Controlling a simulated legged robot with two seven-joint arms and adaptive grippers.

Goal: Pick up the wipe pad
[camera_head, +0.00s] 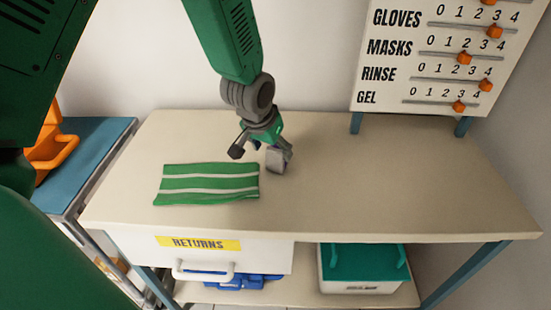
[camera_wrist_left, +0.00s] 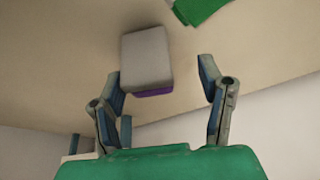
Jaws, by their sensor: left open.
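A small grey block with a purple layer on one side, which looks like the wipe pad (camera_wrist_left: 146,58), is on the tabletop. In the head view the wipe pad (camera_head: 276,160) is right of the green striped cloth and partly hidden by my gripper. My left gripper (camera_head: 261,152) points down over the table at the pad. In the left wrist view my left gripper (camera_wrist_left: 162,82) is open and empty. The pad shows ahead of the gap between its fingers, nearer the left finger. Whether a finger touches it I cannot tell. My right gripper is out of view.
A green cloth with white stripes (camera_head: 207,183) lies flat on the beige table (camera_head: 390,190). A slider board (camera_head: 440,50) stands at the back right. A RETURNS drawer (camera_head: 225,257) and a teal-topped bin (camera_head: 362,270) are below. The table's right side is clear.

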